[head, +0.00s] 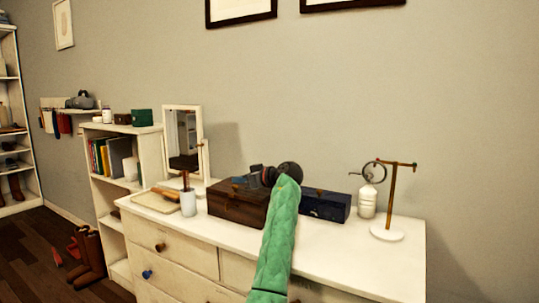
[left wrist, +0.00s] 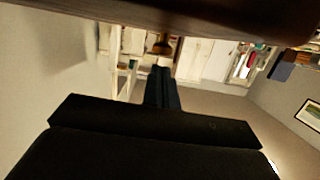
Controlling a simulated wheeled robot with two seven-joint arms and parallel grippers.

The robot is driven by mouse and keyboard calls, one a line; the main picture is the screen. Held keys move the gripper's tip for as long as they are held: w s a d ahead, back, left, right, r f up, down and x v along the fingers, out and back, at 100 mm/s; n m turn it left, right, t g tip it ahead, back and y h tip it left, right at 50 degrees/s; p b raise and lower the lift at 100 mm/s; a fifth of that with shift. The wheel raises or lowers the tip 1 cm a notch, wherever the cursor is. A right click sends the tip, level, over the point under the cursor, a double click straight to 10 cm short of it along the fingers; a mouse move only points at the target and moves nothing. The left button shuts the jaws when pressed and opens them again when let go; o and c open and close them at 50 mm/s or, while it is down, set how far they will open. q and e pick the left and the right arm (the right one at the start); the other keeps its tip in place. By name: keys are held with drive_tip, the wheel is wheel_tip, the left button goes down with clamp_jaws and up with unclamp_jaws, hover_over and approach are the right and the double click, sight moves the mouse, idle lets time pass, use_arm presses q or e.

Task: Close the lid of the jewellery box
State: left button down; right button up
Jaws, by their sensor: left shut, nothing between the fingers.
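A dark brown wooden box (head: 236,209), which looks like the jewellery box, sits on the white dresser with its lid appearing down or nearly down; I cannot tell whether a gap remains. My left gripper (head: 256,177) is at the box's top right, its arm reaching across in front of the box and hiding its right end. In the left wrist view its fingers (left wrist: 162,88) are shut and empty. A dark brown surface, probably the box (left wrist: 150,18), fills the top edge of that view, close to the gripper. My right gripper is not in view.
A dark blue box (head: 326,205) is just right of my arm. A mirror (head: 184,140), a cup (head: 188,203) and a tray (head: 154,202) stand left. A white bottle (head: 367,202) and a stand (head: 387,234) are right. The dresser's front right is clear.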

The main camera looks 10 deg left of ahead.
use_arm(q)
drive_tip(key=shift+s+a+f, duration=0.1)
drive_tip(key=shift+s+f, duration=0.2)
drive_tip(key=shift+f, duration=0.25)
idle(0.4)
